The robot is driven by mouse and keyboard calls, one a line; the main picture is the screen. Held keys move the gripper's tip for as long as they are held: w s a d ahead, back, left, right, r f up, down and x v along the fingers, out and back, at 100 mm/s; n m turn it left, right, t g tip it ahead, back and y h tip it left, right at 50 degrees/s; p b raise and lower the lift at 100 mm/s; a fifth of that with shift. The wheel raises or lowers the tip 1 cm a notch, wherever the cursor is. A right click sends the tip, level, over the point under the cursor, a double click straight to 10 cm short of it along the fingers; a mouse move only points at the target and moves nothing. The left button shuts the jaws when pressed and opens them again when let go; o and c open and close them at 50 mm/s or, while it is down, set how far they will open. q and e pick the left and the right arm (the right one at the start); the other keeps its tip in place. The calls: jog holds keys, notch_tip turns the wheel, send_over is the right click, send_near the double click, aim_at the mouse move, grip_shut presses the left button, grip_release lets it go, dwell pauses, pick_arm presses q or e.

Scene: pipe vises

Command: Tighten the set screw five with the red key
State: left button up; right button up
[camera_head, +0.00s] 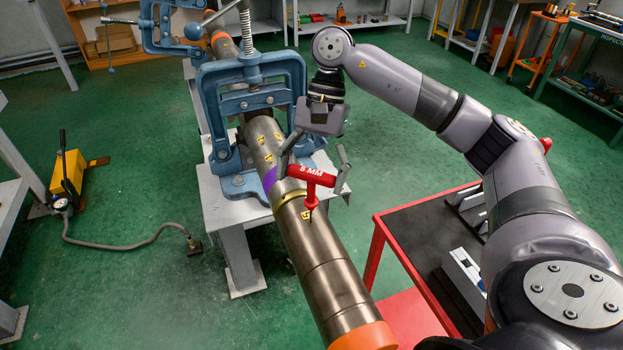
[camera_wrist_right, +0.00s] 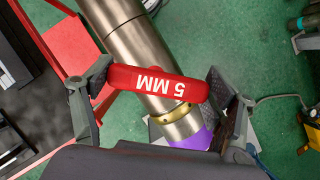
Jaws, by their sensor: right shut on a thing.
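The red key (camera_head: 311,176), a T-handle marked "5 MM", stands over the metal pipe (camera_head: 325,285) with its shaft pointing down. My right gripper (camera_head: 314,168) is shut on its handle. In the right wrist view the red key (camera_wrist_right: 158,84) lies across between the fingers of the gripper (camera_wrist_right: 157,92). A yellow label (camera_head: 306,214) is on the pipe by the key's tip; its number is too small to read surely. The set screw at the tip is hidden, and I cannot tell whether the tip is seated in it. My left gripper is not in view.
A blue vise (camera_head: 207,95) clamps the pipe on a grey stand (camera_head: 232,212). The pipe has a brass ring (camera_head: 289,197), a purple band (camera_head: 269,179) and an orange end (camera_head: 364,337). A red cart (camera_head: 379,232) stands right. A yellow pump (camera_head: 69,174) sits on the left floor.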

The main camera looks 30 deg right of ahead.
jog(key=shift+f, duration=0.15)
jog(key=m, duration=0.1)
jog(key=m+t+b, duration=0.1)
jog(key=m, duration=0.1)
jog(key=shift+f+b, duration=0.25)
jog(key=shift+b, duration=0.05)
jog(key=shift+m+t+y+b, duration=0.3)
jog(key=shift+m+t+b, duration=0.3)
jog(key=shift+m, duration=0.6)
jog(key=shift+r+m, duration=0.15)
jog(key=shift+m, duration=0.15)
jog(key=shift+r, duration=0.1)
jog(key=shift+m+t+b, duration=0.3)
jog(key=shift+m+b, duration=0.1)
jog(key=shift+m, duration=0.1)
